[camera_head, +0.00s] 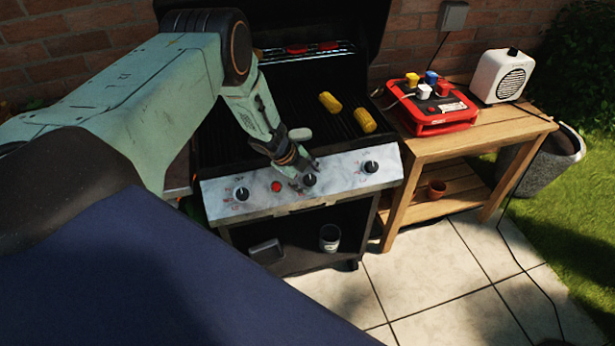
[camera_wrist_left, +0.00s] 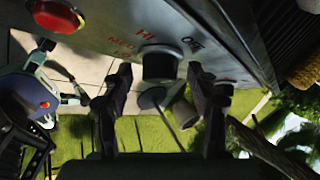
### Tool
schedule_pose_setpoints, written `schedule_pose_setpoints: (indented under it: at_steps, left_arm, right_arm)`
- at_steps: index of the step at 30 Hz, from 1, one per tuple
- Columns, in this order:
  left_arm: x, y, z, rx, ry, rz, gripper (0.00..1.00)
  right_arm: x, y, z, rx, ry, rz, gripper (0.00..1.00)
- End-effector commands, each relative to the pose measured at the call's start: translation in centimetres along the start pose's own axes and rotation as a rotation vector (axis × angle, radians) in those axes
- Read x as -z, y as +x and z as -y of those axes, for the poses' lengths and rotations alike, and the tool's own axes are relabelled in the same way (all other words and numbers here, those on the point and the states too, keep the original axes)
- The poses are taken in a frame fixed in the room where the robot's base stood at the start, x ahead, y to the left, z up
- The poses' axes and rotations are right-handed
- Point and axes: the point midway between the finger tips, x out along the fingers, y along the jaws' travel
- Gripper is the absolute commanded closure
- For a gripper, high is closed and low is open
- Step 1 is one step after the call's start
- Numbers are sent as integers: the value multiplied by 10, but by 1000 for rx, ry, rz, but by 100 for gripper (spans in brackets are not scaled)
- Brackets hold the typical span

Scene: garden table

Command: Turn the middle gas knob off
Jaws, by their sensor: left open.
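The middle gas knob (camera_head: 309,180) is a dark round knob on the grill's pale front panel (camera_head: 335,177). In the left wrist view the knob (camera_wrist_left: 159,64) stands out from the panel, with the labels HI, MED and OFF printed around it. My left gripper (camera_head: 302,172) is at this knob. Its jaws are open, with one dark finger on each side of the knob and visible gaps between. I cannot tell exactly where the knob's pointer aims. My right gripper is not in view.
Other knobs sit at the panel's left (camera_head: 240,193) and right (camera_head: 370,167). A red button (camera_head: 276,187) is just left of the middle knob. Two corn cobs (camera_head: 364,120) lie on the grate. A wooden side table (camera_head: 470,140) holds a red device (camera_head: 436,112) and a white speaker (camera_head: 501,76).

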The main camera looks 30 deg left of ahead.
Motion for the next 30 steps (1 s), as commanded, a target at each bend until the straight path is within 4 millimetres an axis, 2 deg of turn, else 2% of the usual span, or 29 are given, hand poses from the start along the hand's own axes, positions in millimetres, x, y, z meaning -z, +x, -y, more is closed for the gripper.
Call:
schedule_pose_setpoints:
  at_steps: [7,11,27,30]
  left_arm:
    - [-1,-1,1,2,-1,1,41]
    - [-2,-10,2,3,-2,3,41]
    - [0,-95,2,6,-2,-1,41]
    - [-1,-102,0,1,-2,0,41]
  right_arm:
    - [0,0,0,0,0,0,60]
    - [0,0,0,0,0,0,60]
    - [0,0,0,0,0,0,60]
    - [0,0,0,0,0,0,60]
